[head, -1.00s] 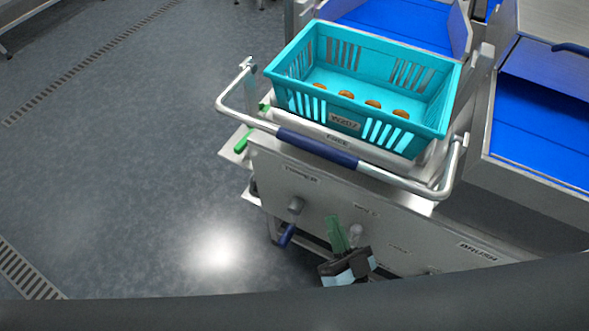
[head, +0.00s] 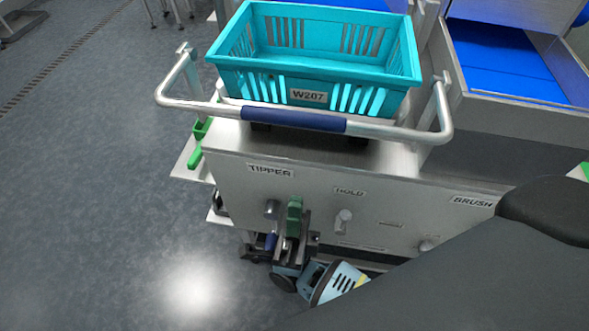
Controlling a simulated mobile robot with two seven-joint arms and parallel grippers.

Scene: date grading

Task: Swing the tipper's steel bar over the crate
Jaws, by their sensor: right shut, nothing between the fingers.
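The tipper's steel bar (head: 386,130) is a U-shaped tube with a dark blue sleeve (head: 280,119). It runs across the front of the teal crate (head: 290,76), below its rim, and is not over it. The crate is labelled W207 and sits upright; no dates show inside from here. My right gripper (head: 293,238) is shut and empty, low before the panel, close beside the knob with a blue lever (head: 271,209) under the TIPPER label. A green part shows at its tip; whether it touches the lever, I cannot tell. My left gripper is out of view.
The steel front panel (head: 231,181) also carries a HOLD knob (head: 343,221) and a BRUSH label (head: 473,201). A green handle (head: 196,152) sticks out at the panel's left. Blue-lined trays (head: 505,62) stand at the right rear.

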